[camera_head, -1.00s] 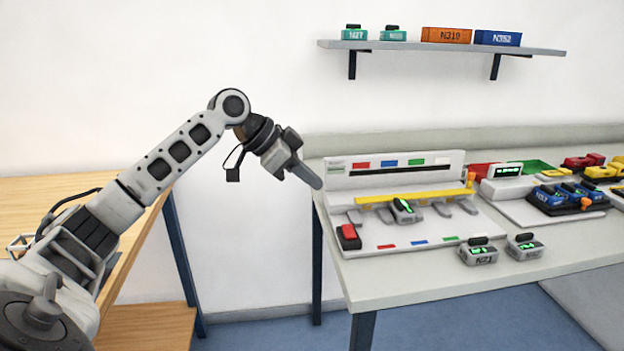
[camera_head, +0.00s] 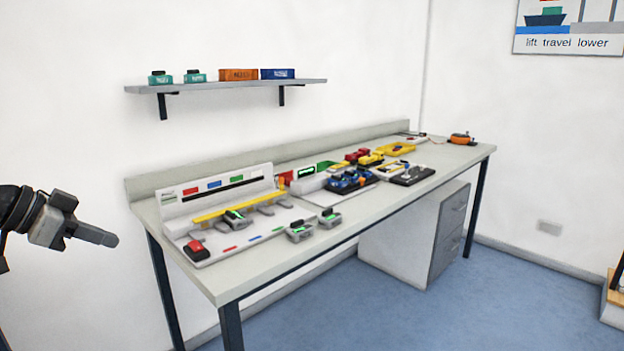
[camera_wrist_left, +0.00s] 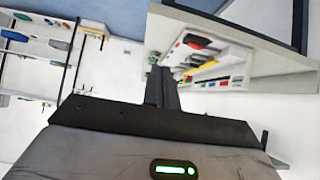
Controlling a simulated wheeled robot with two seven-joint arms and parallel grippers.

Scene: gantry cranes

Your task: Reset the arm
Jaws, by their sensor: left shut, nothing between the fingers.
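My left gripper (camera_head: 108,239) is at the left edge of the head view, in the air left of the long table (camera_head: 235,290). It is shut and empty, its fingers pointing right. In the left wrist view the closed fingers (camera_wrist_left: 161,85) point toward the table, which shows upside down at upper right. My right gripper is not in view.
The table carries a white station with a yellow bar (camera_head: 238,206), a red button block (camera_head: 196,250) and several small devices. A wall shelf (camera_head: 230,85) holds boxes above. A drawer cabinet (camera_head: 415,235) stands underneath. The blue floor in front is clear.

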